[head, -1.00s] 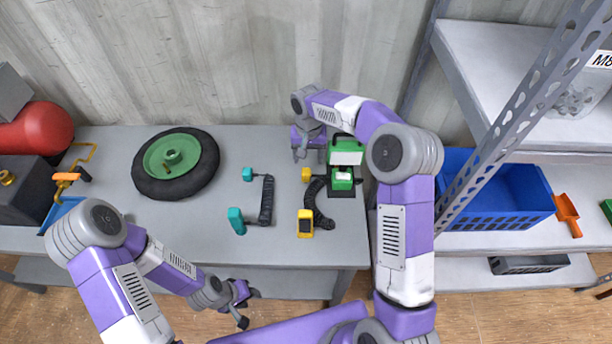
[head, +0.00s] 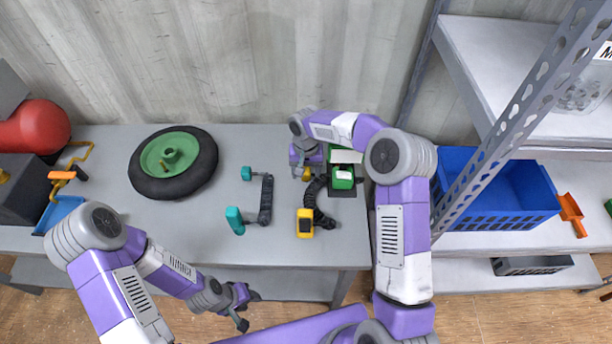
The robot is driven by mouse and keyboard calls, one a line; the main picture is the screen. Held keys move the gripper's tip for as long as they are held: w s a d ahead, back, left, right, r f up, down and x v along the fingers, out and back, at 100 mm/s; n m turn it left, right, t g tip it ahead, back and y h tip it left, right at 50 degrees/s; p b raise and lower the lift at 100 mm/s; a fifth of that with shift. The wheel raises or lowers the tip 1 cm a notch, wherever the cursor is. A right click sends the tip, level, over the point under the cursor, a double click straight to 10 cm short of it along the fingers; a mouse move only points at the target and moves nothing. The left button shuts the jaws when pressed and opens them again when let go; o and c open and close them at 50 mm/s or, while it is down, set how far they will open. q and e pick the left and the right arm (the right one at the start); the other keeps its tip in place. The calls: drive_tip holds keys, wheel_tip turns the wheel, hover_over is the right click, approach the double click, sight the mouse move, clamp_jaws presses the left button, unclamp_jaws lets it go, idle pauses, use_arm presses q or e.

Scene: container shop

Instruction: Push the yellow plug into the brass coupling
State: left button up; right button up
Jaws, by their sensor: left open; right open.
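A small yellow plug (head: 307,175) sits at the far end of a black coiled cord on the grey table (head: 110,245). A larger yellow block with a dark face (head: 305,224) is at the cord's near end. My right gripper (head: 303,174) is open and right at the small yellow plug, partly covering it; I cannot tell whether they touch. A brassy fitting (head: 4,175), perhaps the brass coupling, is cut by the left picture edge on a dark box. My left gripper (head: 244,308) is open and empty, low in front of the table.
A green device (head: 342,178) stands close right of the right gripper. A red tank (head: 36,127) is far left. A shelf post (head: 500,130) and blue crate (head: 500,190) are right.

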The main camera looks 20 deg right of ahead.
drive_tip(key=shift+c, duration=0.2)
drive_tip(key=c, duration=1)
drive_tip(key=shift+o, duration=0.2)
wheel_tip(320, 180, up, 18)
drive_tip(key=p, duration=0.4)
